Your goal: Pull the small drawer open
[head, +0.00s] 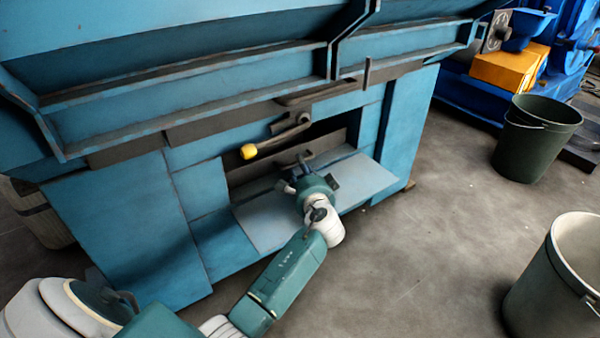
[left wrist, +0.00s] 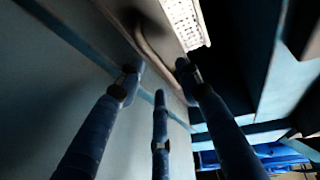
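The small drawer's front appears to be the dark grey strip (head: 252,191) low in the recess of the blue machine (head: 125,225); much of it is hidden by my gripper and by shadow. A curved grey handle (left wrist: 150,42) shows in the left wrist view, just past my fingertips. My left gripper (head: 306,180) is at the recess, above a pale sloping panel (head: 268,215). In the left wrist view its fingers (left wrist: 158,85) are spread around the line of the handle. I see no grip on it; contact cannot be told. My right gripper is not in view.
A lever with a yellow knob (head: 249,152) juts out above and left of my left gripper. A dark green bin (head: 535,140) and a pale bin (head: 560,280) stand on the right. The floor (head: 420,250) between machine and bins is clear.

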